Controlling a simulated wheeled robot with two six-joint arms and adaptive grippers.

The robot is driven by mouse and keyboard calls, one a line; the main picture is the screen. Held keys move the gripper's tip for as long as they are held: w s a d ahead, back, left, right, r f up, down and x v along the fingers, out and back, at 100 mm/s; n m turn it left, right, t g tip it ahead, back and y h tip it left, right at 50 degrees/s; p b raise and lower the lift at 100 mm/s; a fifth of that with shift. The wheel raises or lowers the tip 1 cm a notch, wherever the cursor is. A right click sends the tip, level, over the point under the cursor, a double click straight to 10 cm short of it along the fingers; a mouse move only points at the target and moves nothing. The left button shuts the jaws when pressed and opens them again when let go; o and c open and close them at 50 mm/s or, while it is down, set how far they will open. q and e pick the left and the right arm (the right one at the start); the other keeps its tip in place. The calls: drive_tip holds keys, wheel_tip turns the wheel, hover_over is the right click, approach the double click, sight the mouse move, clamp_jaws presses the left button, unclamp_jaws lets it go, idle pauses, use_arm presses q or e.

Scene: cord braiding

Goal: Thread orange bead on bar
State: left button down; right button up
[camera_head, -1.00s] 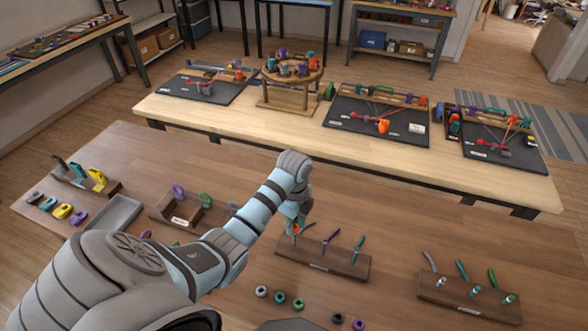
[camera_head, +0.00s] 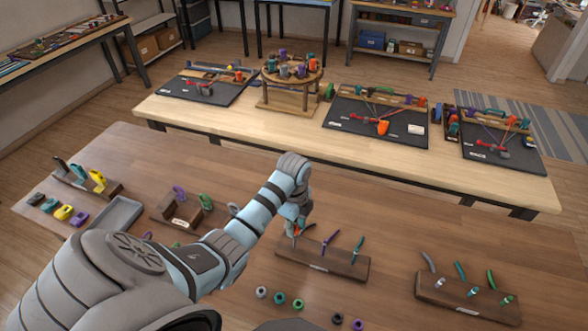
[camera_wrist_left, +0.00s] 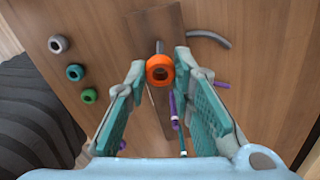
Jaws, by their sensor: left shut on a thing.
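The orange bead (camera_wrist_left: 160,70) is a thick ring held between the fingertips of my left gripper (camera_wrist_left: 158,72) in the left wrist view. In the head view my left gripper (camera_head: 297,222) points down over the left end of a dark wooden block (camera_head: 322,262). The bead is mostly hidden there. A short grey bar end (camera_wrist_left: 160,47) shows at the bead's edge in the wrist view. I cannot tell whether the bead is around it. Purple and teal rods (camera_head: 331,240) (camera_head: 358,247) stand on the same block to the right. My right gripper is not in view.
Loose grey, teal and green beads (camera_head: 279,298) lie in front of the block, with black and purple ones (camera_head: 337,318) further right. Another block with rods (camera_head: 468,298) stands at the right. A grey tray (camera_head: 112,216) is at the left. The table behind the block is clear.

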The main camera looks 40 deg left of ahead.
use_arm(q)
drive_tip(key=shift+f+b, duration=0.55)
drive_tip(key=shift+f, duration=0.55)
idle(0.5)
drive_tip(key=c, duration=1.3)
unclamp_jaws()
drive_tip(key=o, duration=0.3)
drive_tip(key=shift+r, duration=0.1)
wheel_tip(320, 180, up, 3)
drive_tip(key=shift+r+p, duration=0.15)
drive_tip(key=shift+p, duration=0.5)
drive_tip(key=shift+r, duration=1.3)
